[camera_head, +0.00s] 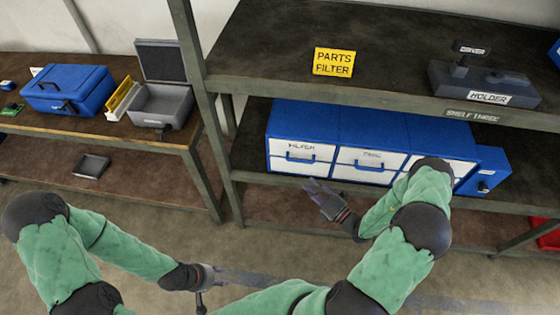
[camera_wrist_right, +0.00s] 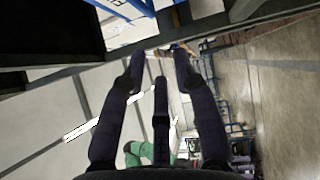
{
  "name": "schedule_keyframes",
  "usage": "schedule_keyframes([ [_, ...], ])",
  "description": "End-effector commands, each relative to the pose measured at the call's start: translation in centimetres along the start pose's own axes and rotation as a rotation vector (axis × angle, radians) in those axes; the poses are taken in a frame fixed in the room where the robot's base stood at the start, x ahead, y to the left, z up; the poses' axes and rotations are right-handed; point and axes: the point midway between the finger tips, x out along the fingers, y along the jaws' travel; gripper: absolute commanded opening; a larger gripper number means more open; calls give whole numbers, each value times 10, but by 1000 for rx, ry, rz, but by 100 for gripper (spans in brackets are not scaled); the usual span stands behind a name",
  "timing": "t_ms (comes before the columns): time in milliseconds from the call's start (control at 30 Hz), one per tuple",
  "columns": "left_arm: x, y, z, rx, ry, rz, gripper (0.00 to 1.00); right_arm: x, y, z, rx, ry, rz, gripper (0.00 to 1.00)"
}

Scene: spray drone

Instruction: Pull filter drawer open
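The filter drawer (camera_head: 303,149) is the leftmost white-fronted drawer of a blue cabinet (camera_head: 335,122) on the middle shelf. Its front looks flush with the others, and it has a blue handle (camera_head: 302,158). My right gripper (camera_head: 312,186) is just below and in front of this drawer, apart from the handle. In the right wrist view its fingers (camera_wrist_right: 160,68) are spread with nothing between them. A blue bar, probably a handle, shows at that view's top edge (camera_wrist_right: 138,8). My left gripper (camera_head: 201,296) hangs low over the floor; its fingers are too small to read.
A seal drawer (camera_head: 370,158) and another drawer sit to the right. The shelf edge (camera_head: 262,180) runs under the cabinet, close to my right gripper. A side table holds a blue case (camera_head: 68,88).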

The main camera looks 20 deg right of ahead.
Motion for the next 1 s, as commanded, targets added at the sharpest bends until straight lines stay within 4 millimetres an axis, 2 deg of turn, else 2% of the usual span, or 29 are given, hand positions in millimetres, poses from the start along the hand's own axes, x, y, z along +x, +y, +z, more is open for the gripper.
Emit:
schedule_keyframes([
  [33, -1, 1, 0, 0, 0, 0, 40, -6, 1, 15, 15, -59, 9, 30],
  [100, -2, 1, 0, 1, 0, 0, 40, -12, 3, 30, 28, -115, 22, 30],
  [267, 0, 0, 0, 1, 0, 0, 40, -8, 3, 39, 34, -145, 31, 30],
  [733, 15, -5, 0, 1, -1, 0, 40, 68, 5, 47, 33, -138, 32, 30],
  [1000, 19, -7, -1, 0, 0, 0, 40, 91, 6, 51, 34, -140, 30, 30],
])
